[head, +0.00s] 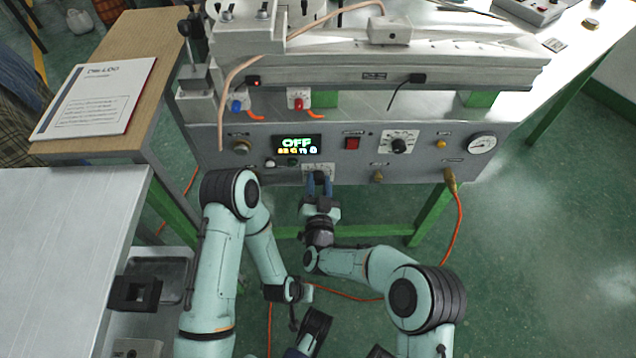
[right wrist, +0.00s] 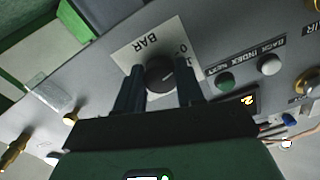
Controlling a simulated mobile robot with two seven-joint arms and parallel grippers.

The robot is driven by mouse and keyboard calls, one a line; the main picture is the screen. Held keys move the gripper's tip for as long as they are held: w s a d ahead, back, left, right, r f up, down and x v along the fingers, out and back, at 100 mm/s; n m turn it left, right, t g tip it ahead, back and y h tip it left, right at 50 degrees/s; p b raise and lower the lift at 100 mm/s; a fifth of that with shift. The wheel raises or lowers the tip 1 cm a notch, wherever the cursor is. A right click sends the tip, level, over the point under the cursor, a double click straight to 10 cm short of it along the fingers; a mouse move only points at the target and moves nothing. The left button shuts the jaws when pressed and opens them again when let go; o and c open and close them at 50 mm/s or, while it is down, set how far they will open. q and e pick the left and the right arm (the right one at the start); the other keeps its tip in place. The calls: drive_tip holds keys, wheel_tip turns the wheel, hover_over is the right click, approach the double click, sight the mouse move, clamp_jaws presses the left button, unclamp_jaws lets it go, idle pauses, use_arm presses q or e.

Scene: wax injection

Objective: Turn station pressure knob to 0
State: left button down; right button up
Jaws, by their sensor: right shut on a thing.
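The pressure knob (right wrist: 160,73) is a round dark knob on a white plate marked "BAR" (right wrist: 143,42), with a 0 and a 1 at one edge. In the right wrist view the two fingers of my right gripper (right wrist: 160,88) stand on either side of it, shut on it. In the head view my right gripper (head: 319,182) reaches the lower middle of the grey station panel (head: 430,165) and hides most of the knob. My left gripper (head: 313,328) hangs low, away from the panel; its jaw opening is unclear.
The panel also bears a display reading "OFF" (head: 297,144), a red switch (head: 352,143), another dial (head: 399,143) and a gauge (head: 482,143). Green (right wrist: 225,80) and white (right wrist: 271,65) buttons sit near the knob. An orange hose (head: 458,215) hangs at the right. A metal table (head: 60,250) stands left.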

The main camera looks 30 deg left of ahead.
idle(0.4)
drive_tip(key=o, duration=1)
drive_tip(key=shift+o, duration=0.2)
use_arm(q)
drive_tip(key=s+d+r+g+h+p, duration=0.1)
drive_tip(key=s+d+r+p, duration=0.1)
drive_tip(key=s+r+p, duration=0.1)
drive_tip(key=shift+s+d+r, duration=0.35)
drive_tip(key=shift+s+r, duration=0.1)
drive_tip(key=shift+s, duration=0.3)
use_arm(e)
drive_tip(key=v, duration=1.3)
drive_tip(key=shift+s+d, duration=0.15)
drive_tip(key=shift+d, duration=0.05)
